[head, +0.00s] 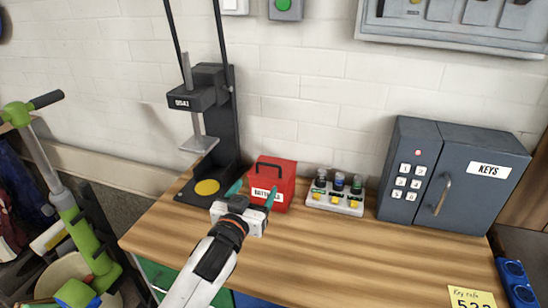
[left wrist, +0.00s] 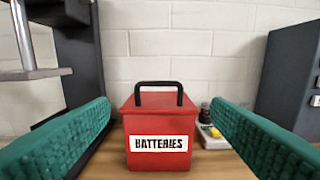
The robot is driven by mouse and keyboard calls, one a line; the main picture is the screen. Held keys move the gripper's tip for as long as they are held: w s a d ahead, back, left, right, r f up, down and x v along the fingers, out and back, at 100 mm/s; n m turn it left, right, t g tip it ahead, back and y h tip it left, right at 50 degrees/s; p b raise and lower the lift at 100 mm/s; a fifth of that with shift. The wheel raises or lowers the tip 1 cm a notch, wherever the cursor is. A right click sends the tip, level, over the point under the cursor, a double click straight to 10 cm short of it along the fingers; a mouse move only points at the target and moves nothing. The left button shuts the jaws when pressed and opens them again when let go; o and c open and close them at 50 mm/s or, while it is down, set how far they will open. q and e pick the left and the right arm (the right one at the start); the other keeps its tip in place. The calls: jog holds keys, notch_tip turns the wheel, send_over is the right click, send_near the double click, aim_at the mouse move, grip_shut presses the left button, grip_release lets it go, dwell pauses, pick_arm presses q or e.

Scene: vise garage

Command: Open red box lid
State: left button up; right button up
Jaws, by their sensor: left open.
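The red box (head: 275,178) with a white "BATTERIES" label stands upright on the wooden bench against the wall. Its lid (left wrist: 122,103) looks shut, with a black handle (left wrist: 158,84) standing up on top. My left gripper (head: 252,192) is open and empty in front of the box. In the left wrist view, its two green fingers (left wrist: 160,135) lie on either side of the box, with gaps to it. In the head view the gripper hides the box's lower left part. My right gripper does not show.
A black press (head: 226,110) stands just left of the box. A small rack with several bottles (head: 337,192) and a grey key safe (head: 455,172) stand to the right. The bench front (head: 330,250) is clear, with a yellow note (head: 471,297) at right.

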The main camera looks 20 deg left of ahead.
aim_at(269, 165)
pick_arm(q)
jog(key=w, duration=0.4)
jog(key=w+p, duration=0.1)
jog(key=w, duration=0.4)
jog(key=shift+w+d+r, duration=0.15)
jog(key=shift+r, duration=0.05)
jog(key=shift+w, duration=0.9)
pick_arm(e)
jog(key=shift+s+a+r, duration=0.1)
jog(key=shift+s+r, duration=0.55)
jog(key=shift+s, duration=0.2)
